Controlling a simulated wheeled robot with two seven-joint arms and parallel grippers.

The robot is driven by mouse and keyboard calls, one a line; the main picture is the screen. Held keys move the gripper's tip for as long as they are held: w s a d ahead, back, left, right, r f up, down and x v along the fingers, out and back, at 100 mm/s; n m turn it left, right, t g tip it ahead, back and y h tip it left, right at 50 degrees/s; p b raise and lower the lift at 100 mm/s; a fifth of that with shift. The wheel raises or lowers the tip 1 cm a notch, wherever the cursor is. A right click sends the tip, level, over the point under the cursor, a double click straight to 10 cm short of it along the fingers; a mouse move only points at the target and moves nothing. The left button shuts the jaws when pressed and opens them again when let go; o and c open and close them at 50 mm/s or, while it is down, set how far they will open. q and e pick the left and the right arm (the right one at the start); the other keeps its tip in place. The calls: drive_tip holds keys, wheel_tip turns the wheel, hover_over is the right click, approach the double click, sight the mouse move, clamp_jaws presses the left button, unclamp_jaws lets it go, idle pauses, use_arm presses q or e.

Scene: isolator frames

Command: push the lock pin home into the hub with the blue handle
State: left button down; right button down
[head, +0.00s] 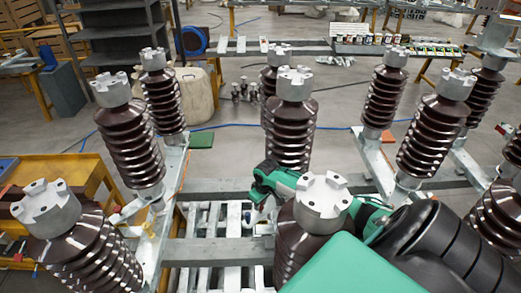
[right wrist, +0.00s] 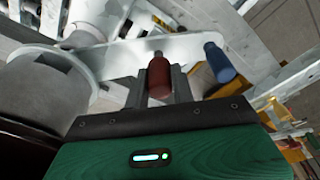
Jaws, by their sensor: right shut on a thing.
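In the right wrist view, a dark red handle (right wrist: 158,77) stands between the two grey fingers of my right gripper (right wrist: 159,88), which is shut on it. A blue handle (right wrist: 218,62) is to the right, apart from the fingers. Both handles are at a pale metal plate or lever (right wrist: 125,55). A round grey metal cap, perhaps the hub (right wrist: 48,88), is at the left. In the head view my right gripper (head: 252,216) is low behind the front middle insulator, partly hidden. I cannot make out the lock pin. My left gripper is not in view.
Brown ribbed insulators with grey notched caps (head: 325,200) stand close around my right arm. A grey rail (head: 215,252) and white slats lie below. A yellow cart (head: 60,175) is at the left. Open floor (head: 335,155) shows between the insulator rows.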

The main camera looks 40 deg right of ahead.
drive_tip(key=shift+f+b, duration=0.7)
drive_tip(key=shift+f, duration=0.7)
drive_tip(key=c, duration=1.1)
unclamp_jaws()
